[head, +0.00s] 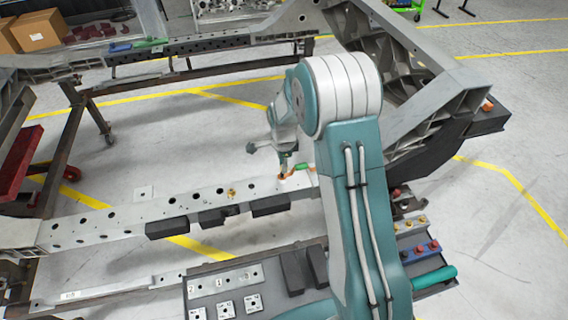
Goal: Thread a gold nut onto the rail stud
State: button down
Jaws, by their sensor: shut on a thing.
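The long grey rail (130,217) runs across the middle of the head view, with a row of dark holes in its top. My gripper (283,174) points down just above the rail's right part. It is shut on a small orange-gold piece (281,178) at its tips. The piece is too small to tell its shape or whether it touches the rail. A small gold thing (231,192) stands on the rail to the left of my gripper; I cannot tell whether it is a stud or a nut.
A green and orange thing (302,167) lies right of my gripper. Dark blocks (270,206) sit along the rail's front side. A grey bench (208,308) in front holds plates, blocks and small coloured parts. A large grey casting (440,100) rises at the right.

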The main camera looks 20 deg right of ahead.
jog(key=shift+a, duration=0.7)
jog(key=shift+d, duration=0.35)
jog(key=shift+f, duration=0.2)
jog(key=shift+f, duration=0.5)
jog(key=shift+f, duration=0.15)
jog(key=shift+f, duration=0.35)
